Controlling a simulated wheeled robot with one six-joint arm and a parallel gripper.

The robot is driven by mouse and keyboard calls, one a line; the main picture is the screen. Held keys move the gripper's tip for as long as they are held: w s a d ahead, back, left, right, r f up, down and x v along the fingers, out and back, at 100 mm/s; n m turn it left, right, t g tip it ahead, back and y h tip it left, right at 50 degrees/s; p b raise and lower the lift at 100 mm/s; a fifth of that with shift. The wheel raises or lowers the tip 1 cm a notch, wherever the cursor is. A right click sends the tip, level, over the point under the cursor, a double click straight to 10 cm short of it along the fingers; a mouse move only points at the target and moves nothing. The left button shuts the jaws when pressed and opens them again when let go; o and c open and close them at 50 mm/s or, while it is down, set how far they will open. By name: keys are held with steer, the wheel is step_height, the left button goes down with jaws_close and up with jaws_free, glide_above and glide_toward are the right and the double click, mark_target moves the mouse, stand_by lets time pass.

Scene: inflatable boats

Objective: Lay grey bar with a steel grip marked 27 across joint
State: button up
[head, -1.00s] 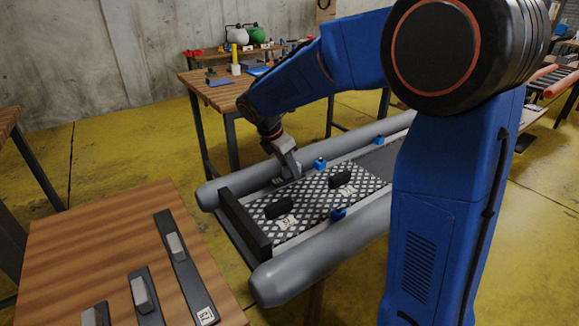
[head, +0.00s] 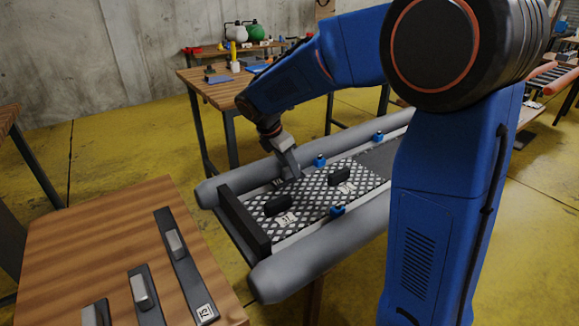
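Three dark grey bars with steel grips lie apart on the wooden table at the lower left. My gripper (head: 290,174) points down over the far side of the floor, beside the far tube. Its fingers are too small to judge, and I see no bar in it.
Two black blocks (head: 277,205) (head: 339,176) stand on the floor panels. Blue fittings (head: 337,211) (head: 319,160) (head: 378,137) sit along both sides. A black board (head: 243,222) closes the boat's left end. My arm hides the boat's right part. Another wooden table (head: 225,92) stands behind.

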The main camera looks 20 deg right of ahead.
steer(key=v, duration=1.6)
steer(key=m+t+y, duration=0.2)
steer(key=m+y, duration=0.2)
steer(key=m, duration=1.2)
glide_above(362, 232)
steer(key=w+a, duration=0.3)
steer(key=a, duration=0.1)
step_height(362, 232, down, 6)
steer(key=shift+r, duration=0.1)
steer(key=s+f+m, duration=0.2)
steer(key=s+f+m+t, duration=0.1)
steer(key=s+f, duration=0.1)
steer(key=s+f+m, duration=0.2)
steer(key=s, duration=0.1)
steer(key=shift+d+m, duration=0.3)
